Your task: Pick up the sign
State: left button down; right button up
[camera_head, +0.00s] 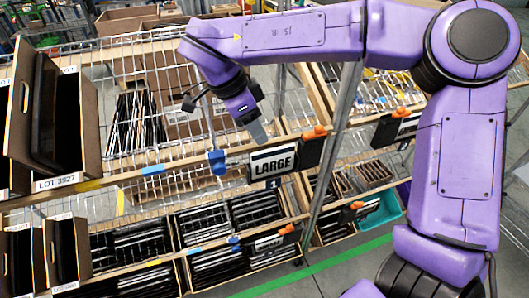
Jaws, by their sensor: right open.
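A white sign with "LARGE" in black letters (272,162) is on the front edge of the upper shelf, near the middle of the view. A dark holder with an orange top (312,146) is at its right end. My right gripper (257,132) reaches down from the purple arm and is just above the sign, a little left of its middle. It is open, and I see nothing held in it. Whether the fingers touch the sign is hard to tell. A similar LARGE sign (269,243) is on the lower shelf edge. My left gripper is not in view.
A carton labelled LOT 3927 (88,125) stands on the upper shelf at left. Wire rack bars, a metal post (333,150) and bins of dark flat items (205,225) surround the sign. A teal bin (380,210) is at lower right. Open floor lies in front.

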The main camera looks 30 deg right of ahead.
aim_at(272, 149)
jog(key=x, duration=0.3)
jog(key=p+x, duration=0.1)
jog(key=x, duration=0.2)
jog(key=p+x, duration=0.1)
jog(key=x, duration=0.2)
jog(key=shift+s+d+r, duration=0.15)
jog(key=shift+d+r, duration=0.05)
jog(key=shift+d, duration=0.1)
jog(key=shift+s+d+f, duration=0.1)
jog(key=shift+s+d, duration=0.05)
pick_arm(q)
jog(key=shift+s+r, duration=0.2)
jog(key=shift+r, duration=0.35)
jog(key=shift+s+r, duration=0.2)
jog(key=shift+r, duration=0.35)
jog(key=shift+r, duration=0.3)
pick_arm(e)
jog(key=shift+f, duration=0.2)
jog(key=c, duration=0.7)
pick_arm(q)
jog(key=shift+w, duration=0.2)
pick_arm(e)
jog(key=shift+f, duration=0.15)
grip_shut()
